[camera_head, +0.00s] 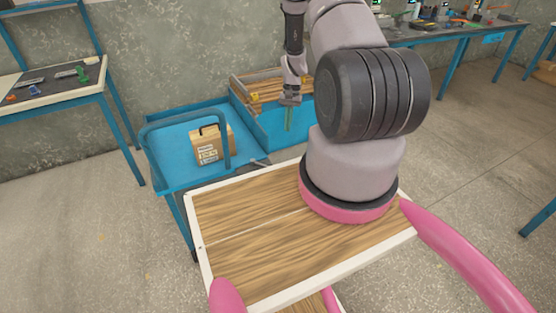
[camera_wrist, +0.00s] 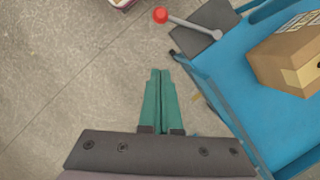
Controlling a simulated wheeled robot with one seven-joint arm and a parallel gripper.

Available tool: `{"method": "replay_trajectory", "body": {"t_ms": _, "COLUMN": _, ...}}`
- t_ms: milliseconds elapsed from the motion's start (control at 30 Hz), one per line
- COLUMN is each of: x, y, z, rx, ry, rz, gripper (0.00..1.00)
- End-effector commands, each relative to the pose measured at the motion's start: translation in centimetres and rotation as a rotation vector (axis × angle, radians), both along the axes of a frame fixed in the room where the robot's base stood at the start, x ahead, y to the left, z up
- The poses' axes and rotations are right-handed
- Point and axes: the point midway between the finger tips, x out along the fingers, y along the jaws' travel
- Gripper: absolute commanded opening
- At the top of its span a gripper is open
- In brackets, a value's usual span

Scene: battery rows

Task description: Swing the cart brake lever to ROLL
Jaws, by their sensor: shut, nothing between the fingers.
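The cart (camera_head: 172,160) is blue with a raised handle rail. The brake lever shows in the wrist view as a grey rod with a red knob (camera_wrist: 160,15), its pivot (camera_wrist: 217,34) on a dark grey plate (camera_wrist: 207,42) at the cart's edge. In the head view the grey rod (camera_head: 260,162) shows small at the cart's near right side. No ROLL marking is readable. My gripper (camera_wrist: 160,73) is shut and empty, its green fingers over bare floor in the wrist view, below the knob and apart from it. The gripper (camera_head: 289,120) also shows in the head view before a blue crate.
A cardboard box (camera_head: 210,145) stands on the cart. The blue crate (camera_head: 262,122) behind it holds wooden pieces. A workbench (camera_head: 40,98) with tools is at left, another (camera_head: 440,38) at the back right. Open floor lies at the far right.

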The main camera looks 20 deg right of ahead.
Motion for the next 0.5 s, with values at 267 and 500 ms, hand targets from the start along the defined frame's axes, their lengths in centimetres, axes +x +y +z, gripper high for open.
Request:
{"method": "replay_trajectory", "body": {"t_ms": 267, "x": -0.8, "y": -0.4, "z": -2.4, "rx": 0.002, "ry": 0.024, "rz": -0.005, "gripper": 0.0}}
{"method": "replay_trajectory", "body": {"t_ms": 500, "x": -0.8, "y": -0.3, "z": -2.4, "rx": 0.003, "ry": 0.023, "rz": -0.005, "gripper": 0.0}}
